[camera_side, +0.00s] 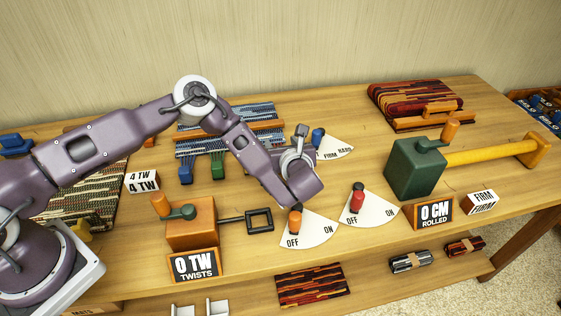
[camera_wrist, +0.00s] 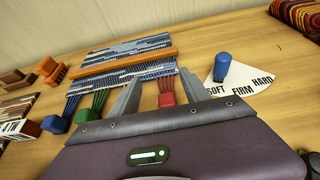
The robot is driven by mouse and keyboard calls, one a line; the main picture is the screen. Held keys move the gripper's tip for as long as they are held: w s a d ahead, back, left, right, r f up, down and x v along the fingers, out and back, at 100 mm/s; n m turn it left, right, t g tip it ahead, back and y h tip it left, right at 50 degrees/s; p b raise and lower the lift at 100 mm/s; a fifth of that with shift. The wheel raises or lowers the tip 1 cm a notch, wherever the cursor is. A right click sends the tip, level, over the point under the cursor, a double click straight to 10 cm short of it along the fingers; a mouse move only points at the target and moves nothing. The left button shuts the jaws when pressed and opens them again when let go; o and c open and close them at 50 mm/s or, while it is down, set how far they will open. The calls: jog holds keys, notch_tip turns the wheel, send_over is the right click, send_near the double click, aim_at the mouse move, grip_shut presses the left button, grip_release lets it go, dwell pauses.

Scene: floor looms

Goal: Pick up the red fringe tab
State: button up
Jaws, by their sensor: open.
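The red fringe tab (camera_wrist: 166,100) is a small red block at the end of dark red fringe threads on the near edge of a blue-and-white woven mat (camera_wrist: 130,50). In the wrist view it shows between the two fingers of my gripper (camera_wrist: 161,84). The fingers are apart, one on each side of it; I cannot tell whether either touches it. The tab's lower part is hidden by the gripper body. In the side view my arm hides the red tab. The green tab (camera_wrist: 90,120) and blue tab (camera_wrist: 56,124) lie to its left.
A blue-knobbed SOFT/FIRM/HARD dial (camera_wrist: 221,68) is right of the gripper. On the table are an orange twist box (camera_side: 190,222), two OFF/ON dials, a green roller box (camera_side: 415,170) and a red rolled mat stack (camera_side: 405,100). A 4 TW sign (camera_side: 143,183) stands left of the tabs.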

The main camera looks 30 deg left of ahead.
notch_tip(320, 180, down, 5)
jog(key=x, duration=0.5)
jog(key=shift+w+f, duration=0.1)
jog(key=shift+c, duration=0.4)
grip_shut()
